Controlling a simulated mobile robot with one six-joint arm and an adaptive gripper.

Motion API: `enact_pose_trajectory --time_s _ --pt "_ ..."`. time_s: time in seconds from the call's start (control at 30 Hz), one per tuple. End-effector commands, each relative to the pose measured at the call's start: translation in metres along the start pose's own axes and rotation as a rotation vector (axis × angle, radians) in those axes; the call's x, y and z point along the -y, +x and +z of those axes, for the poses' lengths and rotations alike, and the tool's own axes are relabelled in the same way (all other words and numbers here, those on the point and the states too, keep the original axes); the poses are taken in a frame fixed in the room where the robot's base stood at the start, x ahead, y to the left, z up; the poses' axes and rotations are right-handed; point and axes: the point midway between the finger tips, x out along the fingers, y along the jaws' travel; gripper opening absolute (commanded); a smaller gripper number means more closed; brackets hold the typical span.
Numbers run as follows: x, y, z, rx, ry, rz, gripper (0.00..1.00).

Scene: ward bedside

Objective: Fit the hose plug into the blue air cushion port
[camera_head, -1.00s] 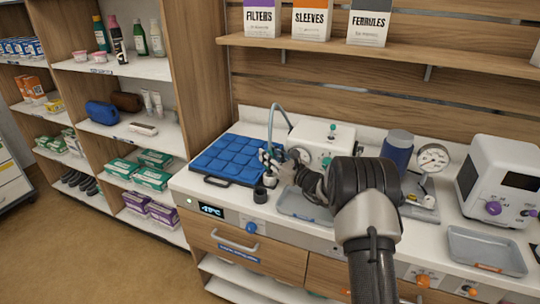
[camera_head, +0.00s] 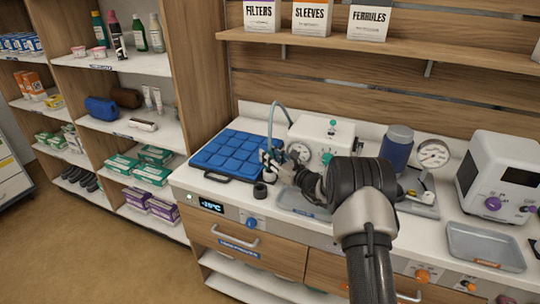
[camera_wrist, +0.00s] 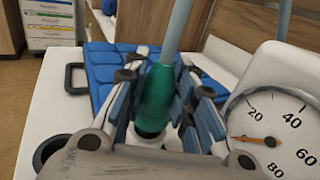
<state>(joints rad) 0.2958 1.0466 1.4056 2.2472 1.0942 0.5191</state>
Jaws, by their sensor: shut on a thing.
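The hose plug is a green sleeve (camera_wrist: 157,95) on a grey-blue hose (camera_wrist: 178,30) in the wrist view. My gripper (camera_wrist: 163,88) is shut on the plug from both sides; in the head view my gripper (camera_head: 269,158) is at the cushion's right edge. A white collar with a dark opening (camera_wrist: 150,133) shows at the plug's lower end; I cannot tell whether the plug is inside it or above it. The blue air cushion (camera_head: 228,152) lies flat on the counter, and also shows behind my gripper in the wrist view (camera_wrist: 105,70). I cannot make out its port.

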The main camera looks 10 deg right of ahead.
Motion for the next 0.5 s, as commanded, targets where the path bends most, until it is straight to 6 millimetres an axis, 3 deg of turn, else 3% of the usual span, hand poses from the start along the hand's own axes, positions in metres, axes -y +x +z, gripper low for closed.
enact_pose_trajectory --time_s 0.5 --pt "0.0001 0.0002 -0.0102 0.001 0.0 0.001 0.02"
